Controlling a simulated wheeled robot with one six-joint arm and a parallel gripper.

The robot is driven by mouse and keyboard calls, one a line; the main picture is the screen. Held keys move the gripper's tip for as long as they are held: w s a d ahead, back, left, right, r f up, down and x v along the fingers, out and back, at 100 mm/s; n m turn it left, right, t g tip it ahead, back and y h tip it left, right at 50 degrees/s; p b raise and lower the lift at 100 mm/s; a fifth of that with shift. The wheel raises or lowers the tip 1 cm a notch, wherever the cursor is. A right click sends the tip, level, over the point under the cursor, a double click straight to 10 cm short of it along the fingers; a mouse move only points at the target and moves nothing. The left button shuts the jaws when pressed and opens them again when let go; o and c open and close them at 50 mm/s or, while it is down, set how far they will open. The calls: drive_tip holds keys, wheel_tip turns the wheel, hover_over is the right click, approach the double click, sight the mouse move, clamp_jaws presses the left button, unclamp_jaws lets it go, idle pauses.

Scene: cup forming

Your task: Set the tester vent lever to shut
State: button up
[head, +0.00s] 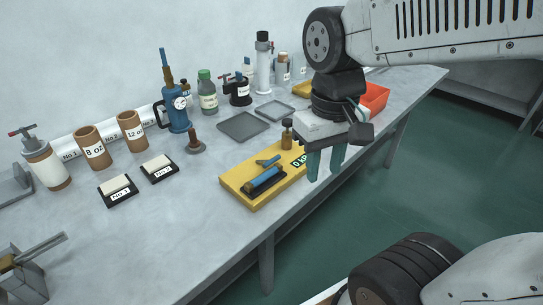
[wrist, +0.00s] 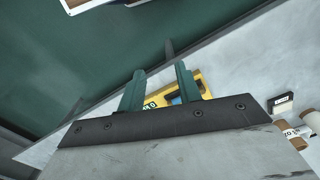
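The tester is a yellow base (head: 238,186) near the table's front edge, with a display reading "0 kPa" (head: 299,161). A blue cylinder (head: 266,178) lies in a black holder on it. A small blue lever-like handle (head: 268,160) sits behind the cylinder; I cannot tell its setting. My gripper (head: 324,176) points down with its two green fingers apart and empty, just right of the tester, apart from the handle. In the wrist view the fingers (wrist: 159,74) stand open, and part of the yellow base (wrist: 203,84) shows between and beside them.
A grey tray (head: 243,126) and a blue pump with a gauge (head: 175,105) stand behind the tester. Cork-brown cups (head: 90,150) and labelled blocks (head: 117,190) stand left. An orange bin (head: 375,97) is behind my gripper.

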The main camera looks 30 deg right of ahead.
drive_tip(key=w+f+m+g, duration=0.1)
drive_tip(key=w+f+m, duration=0.25)
drive_tip(key=w, duration=0.35)
drive_tip(key=w+f+m, duration=0.2)
drive_tip(key=w+m, duration=0.2)
drive_tip(key=w, duration=0.4)
drive_tip(key=m+t, duration=0.1)
drive_tip(key=m, duration=0.4)
approach(271, 160)
drive_tip(key=shift+s+f, duration=0.25)
drive_tip(key=shift+s, duration=0.2)
drive_tip(key=shift+w+r+m, duration=0.1)
drive_tip(key=shift+w+m, duration=0.05)
drive_tip(key=shift+m, duration=0.3)
drive_tip(key=shift+w+t, duration=0.1)
drive_tip(key=shift+t, duration=0.2)
drive_tip(key=shift+f+m, duration=0.3)
wheel_tip(271, 160, down, 7)
drive_tip(key=shift+f, duration=0.1)
clamp_jaws()
